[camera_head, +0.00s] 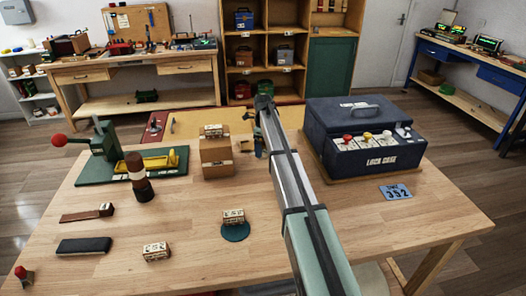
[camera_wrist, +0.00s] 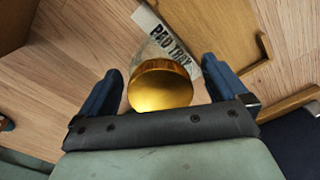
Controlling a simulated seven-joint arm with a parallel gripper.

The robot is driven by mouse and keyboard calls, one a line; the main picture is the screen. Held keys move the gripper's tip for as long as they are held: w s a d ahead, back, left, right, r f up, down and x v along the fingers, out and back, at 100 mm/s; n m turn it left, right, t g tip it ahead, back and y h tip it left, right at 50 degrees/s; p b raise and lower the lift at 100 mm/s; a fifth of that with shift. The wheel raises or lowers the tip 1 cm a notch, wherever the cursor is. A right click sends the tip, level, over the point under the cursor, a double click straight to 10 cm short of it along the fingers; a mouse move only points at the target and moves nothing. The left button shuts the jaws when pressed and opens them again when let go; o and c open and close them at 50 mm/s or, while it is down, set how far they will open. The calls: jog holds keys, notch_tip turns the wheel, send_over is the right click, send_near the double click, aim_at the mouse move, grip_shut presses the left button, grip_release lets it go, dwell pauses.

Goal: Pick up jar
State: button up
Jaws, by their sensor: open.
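A jar with a shiny gold lid (camera_wrist: 160,86) stands in the middle of the wrist view, seen from above. Part of its paler body shows past the lid. My gripper (camera_wrist: 161,68) is open, with one dark blue finger on each side of the jar. I cannot tell whether either finger touches it. In the head view my arm crosses the table, and I cannot make out the jar clearly near its far end.
A label reading "PAD TRAY" (camera_wrist: 165,40) lies close beyond the jar, with wooden tray edges at right. A dark blue case (camera_head: 365,140) stands right of my arm. A small cardboard box (camera_head: 216,160) stands left. The table's front middle (camera_head: 195,270) is clear.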

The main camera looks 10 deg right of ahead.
jog(key=c, duration=1.2)
jog(key=shift+r, duration=0.1)
